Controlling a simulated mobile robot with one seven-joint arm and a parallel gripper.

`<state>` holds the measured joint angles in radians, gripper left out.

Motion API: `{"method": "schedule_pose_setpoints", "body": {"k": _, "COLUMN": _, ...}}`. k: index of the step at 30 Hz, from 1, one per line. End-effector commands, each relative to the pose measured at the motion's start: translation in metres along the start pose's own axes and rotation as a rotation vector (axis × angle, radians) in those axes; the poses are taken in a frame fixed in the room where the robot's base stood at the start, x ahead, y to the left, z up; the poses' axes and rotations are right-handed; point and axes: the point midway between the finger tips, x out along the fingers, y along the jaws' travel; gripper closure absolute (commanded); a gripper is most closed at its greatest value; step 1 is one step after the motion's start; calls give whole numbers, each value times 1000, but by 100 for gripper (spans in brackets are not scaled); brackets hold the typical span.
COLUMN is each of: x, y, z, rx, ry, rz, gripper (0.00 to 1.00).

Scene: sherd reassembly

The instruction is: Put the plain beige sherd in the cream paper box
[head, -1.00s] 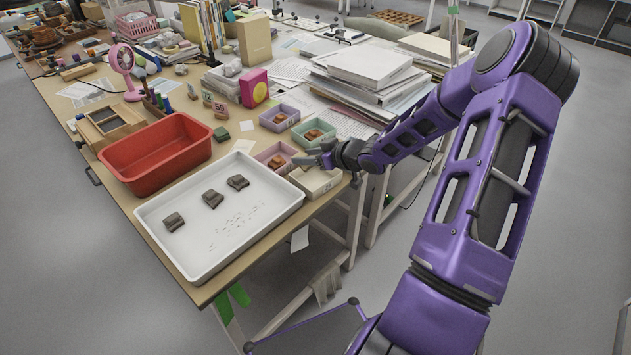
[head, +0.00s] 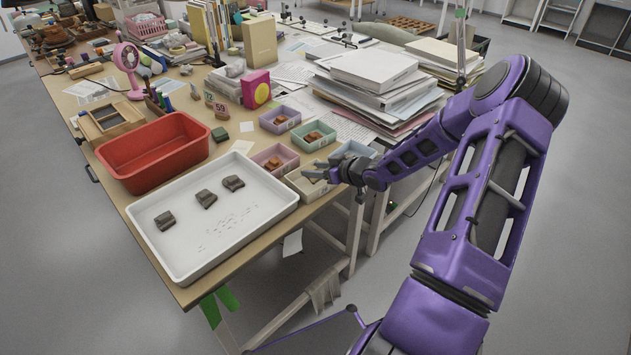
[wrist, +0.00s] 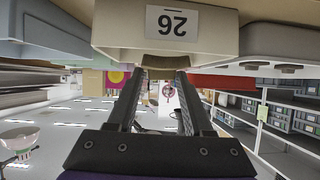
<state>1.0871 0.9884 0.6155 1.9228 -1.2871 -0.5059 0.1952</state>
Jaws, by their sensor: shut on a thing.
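The cream paper box (head: 307,191) stands at the near right corner of the table. In the wrist view, upside down, its front (wrist: 118,30) carries a label reading 26. My gripper (head: 316,173) is low over the box's opening. In the wrist view my gripper (wrist: 163,72) is shut on a small beige-brown piece, the plain beige sherd (wrist: 166,62), close to the box's rim. The box wall and fingers hide part of the sherd. I cannot tell whether it touches the box's floor. In the head view I cannot make the sherd out.
A pink box (head: 275,160), a green box (head: 314,136) and a lilac box (head: 280,119), each with brown sherds, stand nearby. A pale blue box (head: 353,149) is beside my wrist. A white tray (head: 262,219) holds three dark sherds. Paper stacks (head: 378,80) rise behind.

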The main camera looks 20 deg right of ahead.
Motion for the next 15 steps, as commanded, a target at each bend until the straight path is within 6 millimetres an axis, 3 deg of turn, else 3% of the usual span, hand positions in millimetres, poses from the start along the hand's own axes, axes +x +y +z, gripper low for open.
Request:
{"method": "schedule_pose_setpoints", "body": {"k": 6, "x": 15, "y": 0, "z": 28, "rx": 4, "ry": -1, "rz": -1, "gripper": 100}}
{"method": "schedule_pose_setpoints", "body": {"k": 15, "x": 16, "y": 1, "z": 31, "rx": 0, "ry": 0, "rz": 0, "gripper": 100}}
